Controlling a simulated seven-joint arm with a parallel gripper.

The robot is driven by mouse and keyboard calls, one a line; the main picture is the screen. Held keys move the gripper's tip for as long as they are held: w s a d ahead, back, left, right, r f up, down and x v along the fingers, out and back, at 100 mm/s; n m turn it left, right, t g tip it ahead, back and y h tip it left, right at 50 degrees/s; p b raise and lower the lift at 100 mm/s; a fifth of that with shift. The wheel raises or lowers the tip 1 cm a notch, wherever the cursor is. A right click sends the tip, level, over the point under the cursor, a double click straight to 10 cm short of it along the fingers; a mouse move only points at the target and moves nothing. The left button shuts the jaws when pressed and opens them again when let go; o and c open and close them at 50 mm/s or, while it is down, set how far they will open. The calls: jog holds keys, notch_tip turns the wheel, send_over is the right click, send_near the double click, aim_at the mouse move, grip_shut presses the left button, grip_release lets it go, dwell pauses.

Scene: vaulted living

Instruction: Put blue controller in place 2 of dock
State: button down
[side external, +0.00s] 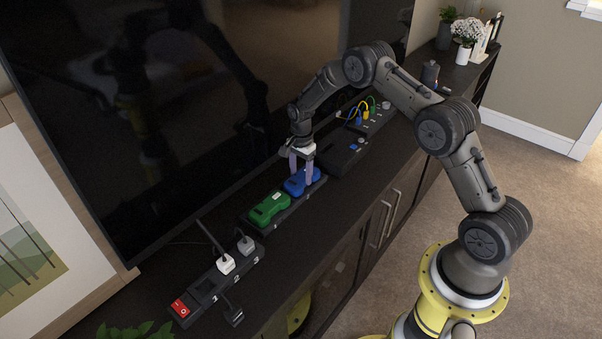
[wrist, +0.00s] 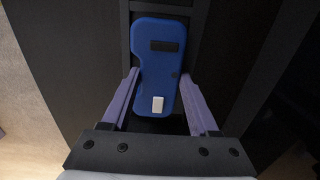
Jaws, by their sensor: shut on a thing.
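The blue controller (side external: 301,181) is at the right end of the black dock (side external: 252,221), beside the green controller (side external: 269,208). My gripper (side external: 301,174) is above it with its purple fingers on either side of the controller. In the wrist view the blue controller (wrist: 159,60) lies between the fingers of my gripper (wrist: 160,84), which are shut on it. It lies flat and lined up with the dock slot. I cannot tell whether it rests fully on the slot floor. Place numbers on the dock are not readable.
Another black unit (side external: 345,157) and a box with coloured cables (side external: 371,117) stand to the right. A large dark screen (side external: 180,90) rises behind the cabinet top.

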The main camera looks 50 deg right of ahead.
jog(key=shift+c, duration=0.7)
grip_release()
jog(key=shift+f, duration=0.1)
